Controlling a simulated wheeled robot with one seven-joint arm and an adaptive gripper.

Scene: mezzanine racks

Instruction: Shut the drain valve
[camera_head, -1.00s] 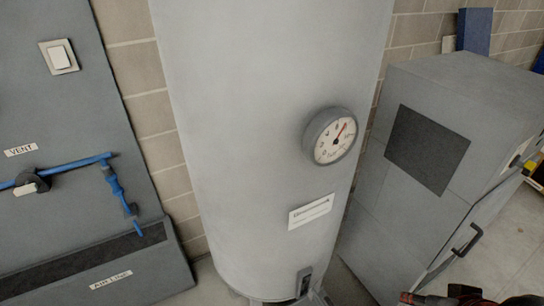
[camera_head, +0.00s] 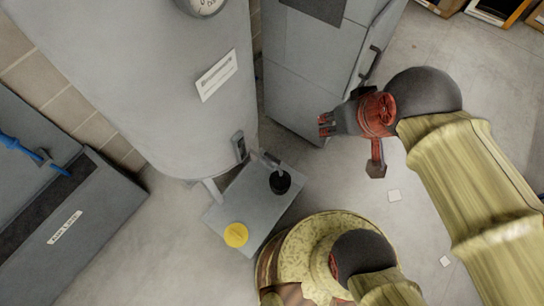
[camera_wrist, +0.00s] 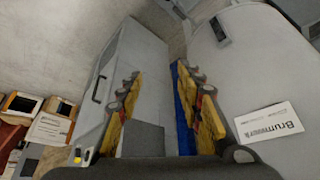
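The drain valve (camera_head: 265,159) is a small grey fitting low on the front of the grey tank (camera_head: 150,70), beside a dark upright plate (camera_head: 239,147). It points over a grey box at the tank's foot; its handle position is too small to tell. My gripper (camera_head: 325,125) is to the right of the valve, in front of the cabinet, apart from it. In the wrist view my gripper's two yellow and black fingers (camera_wrist: 160,80) stand wide apart with nothing between them. A dark fitting (camera_wrist: 220,28) shows at the tank's upper edge there.
The grey box (camera_head: 230,205) carries a black round opening (camera_head: 280,182) and a yellow disc (camera_head: 236,235). A grey cabinet (camera_head: 305,90) with a dark handle stands behind my gripper. Floor to the right is mostly clear.

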